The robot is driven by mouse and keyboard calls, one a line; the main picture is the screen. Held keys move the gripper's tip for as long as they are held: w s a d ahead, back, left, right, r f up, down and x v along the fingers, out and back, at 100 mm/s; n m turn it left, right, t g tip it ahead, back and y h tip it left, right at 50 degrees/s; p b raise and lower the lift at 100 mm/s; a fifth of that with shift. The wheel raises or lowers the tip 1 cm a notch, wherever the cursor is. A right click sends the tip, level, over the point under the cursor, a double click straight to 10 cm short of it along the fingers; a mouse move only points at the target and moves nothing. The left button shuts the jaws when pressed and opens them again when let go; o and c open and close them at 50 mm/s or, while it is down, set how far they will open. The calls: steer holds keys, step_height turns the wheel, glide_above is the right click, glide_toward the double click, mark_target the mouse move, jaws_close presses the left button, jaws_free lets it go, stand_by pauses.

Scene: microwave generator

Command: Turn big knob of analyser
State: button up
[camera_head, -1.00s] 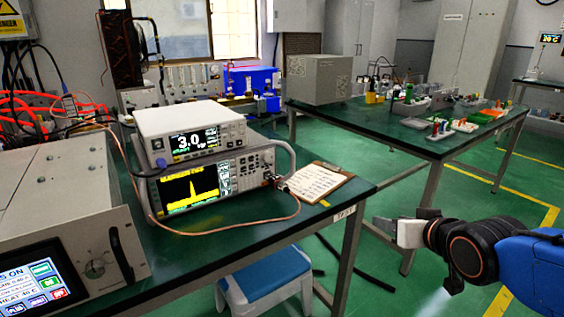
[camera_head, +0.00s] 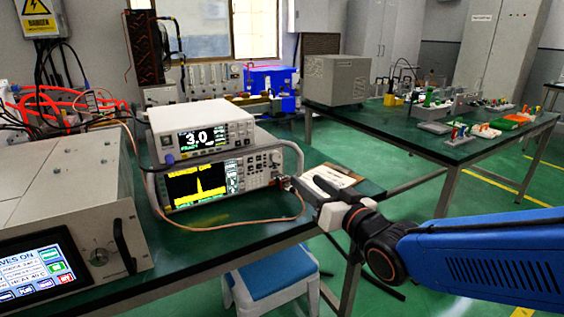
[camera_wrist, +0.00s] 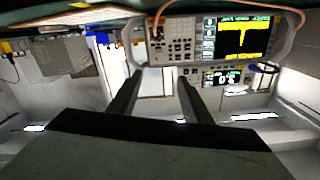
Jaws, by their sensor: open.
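The analyser (camera_head: 250,172) stands on the green-topped bench, with a yellow trace on its dark screen. Its controls are on the right of its front panel, and a round knob (camera_head: 275,158) shows near the upper right corner. My gripper (camera_head: 308,184) is just right of the panel, with its fingers pointing left towards it. In the wrist view the analyser (camera_wrist: 182,55) appears upside down at the top. There my gripper (camera_wrist: 160,78) has its two fingers apart with nothing between them. Which control is the big knob is too small to tell in the wrist view.
A white meter (camera_head: 205,112) reading 3.0 sits on top of the analyser. A copper-coloured cable (camera_head: 235,232) loops in front of it from a connector at lower right. A clipboard (camera_head: 346,171) lies behind my gripper. A blue stool (camera_head: 270,285) stands below the bench edge.

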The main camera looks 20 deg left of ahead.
mark_target(277, 157)
steer(key=x, duration=1.4)
steer(key=shift+w+a, duration=0.15)
steer(key=shift+w, duration=0.1)
steer(key=c, duration=1.1)
